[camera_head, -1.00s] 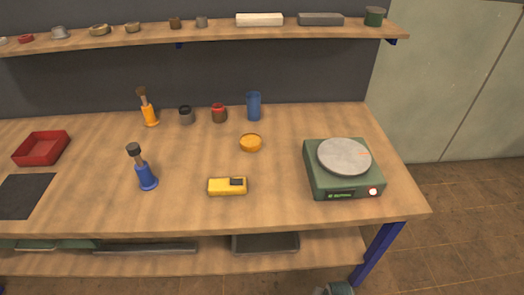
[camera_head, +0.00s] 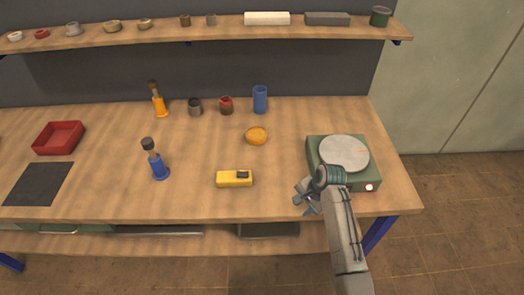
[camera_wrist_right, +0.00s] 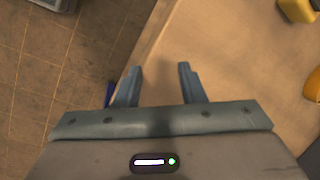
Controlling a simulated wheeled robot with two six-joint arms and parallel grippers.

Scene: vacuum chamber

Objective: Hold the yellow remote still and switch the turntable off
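The yellow remote (camera_head: 234,178) lies flat on the workbench near the front edge, with a dark patch on its top. A corner of it shows at the top right of the right wrist view (camera_wrist_right: 298,8). The green turntable (camera_head: 316,158) with a round grey platter (camera_head: 344,153) stands at the right end; a red-white light (camera_head: 369,187) glows on its front corner. My right gripper (camera_head: 304,196) is over the bench's front edge, between remote and turntable, touching neither as far as I see. In the right wrist view its fingers (camera_wrist_right: 158,84) are apart and empty. My left gripper is out of view.
A round orange dish (camera_head: 256,136) sits behind the remote. A blue-handled tool (camera_head: 155,160), an orange-handled tool (camera_head: 159,100), small jars and a blue cup (camera_head: 260,99) stand further left and back. The bench front (camera_head: 200,205) is clear.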

